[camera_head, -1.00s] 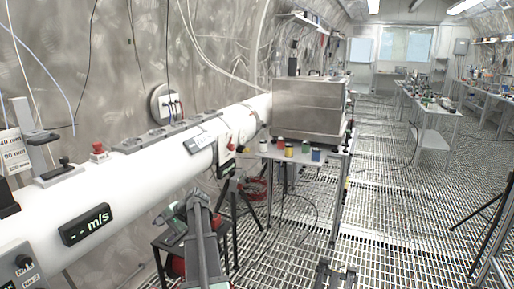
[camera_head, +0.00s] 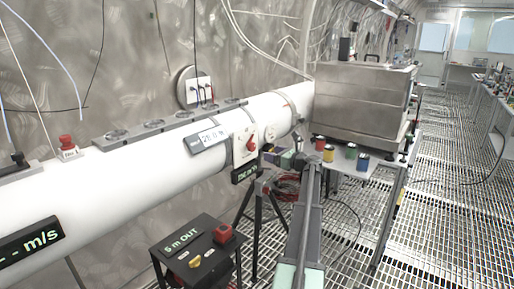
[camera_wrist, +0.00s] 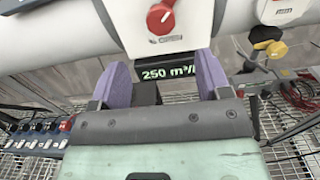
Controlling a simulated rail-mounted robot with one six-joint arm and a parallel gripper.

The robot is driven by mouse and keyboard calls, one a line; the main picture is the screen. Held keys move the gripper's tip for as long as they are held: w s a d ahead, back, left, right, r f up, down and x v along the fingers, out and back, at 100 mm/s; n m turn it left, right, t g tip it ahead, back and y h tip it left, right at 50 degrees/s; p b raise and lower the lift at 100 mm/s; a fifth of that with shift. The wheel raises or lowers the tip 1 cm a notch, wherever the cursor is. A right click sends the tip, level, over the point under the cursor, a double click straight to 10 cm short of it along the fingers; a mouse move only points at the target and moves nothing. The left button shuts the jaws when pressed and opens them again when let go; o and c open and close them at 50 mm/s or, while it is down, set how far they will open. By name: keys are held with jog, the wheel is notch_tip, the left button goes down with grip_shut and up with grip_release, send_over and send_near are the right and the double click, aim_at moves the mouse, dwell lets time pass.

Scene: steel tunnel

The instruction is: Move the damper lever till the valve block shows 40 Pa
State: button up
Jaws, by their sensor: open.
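A red rotary knob (camera_head: 251,145) sits on a white plate on the large white pipe. A yellow knob with a black bar (camera_wrist: 268,40) hangs below a white box (camera_wrist: 284,10) to the right; I cannot tell which part is the damper lever. A small display (camera_head: 209,139) on the pipe is too blurred to read, and no 40 Pa reading shows. My gripper (camera_wrist: 163,75) is open and empty, its purple fingers below the red knob, apart from it.
A steel box (camera_head: 362,100) stands on a table with several coloured jars (camera_head: 351,151). A black stand (camera_head: 198,255) marked "5 m OUT" stands below the pipe. A tripod (camera_head: 262,215) and red cables (camera_head: 287,187) are near my arm. Open grating floor lies to the right.

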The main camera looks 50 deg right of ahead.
aim_at(254, 148)
jog(key=w, duration=1.1)
jog(key=shift+d, duration=0.15)
jog(key=shift+s, duration=0.1)
jog(key=shift+c, duration=0.3)
jog(key=c, duration=0.9)
jog(key=shift+o, duration=0.2)
jog(key=shift+n, duration=0.3)
jog(key=n, duration=0.9)
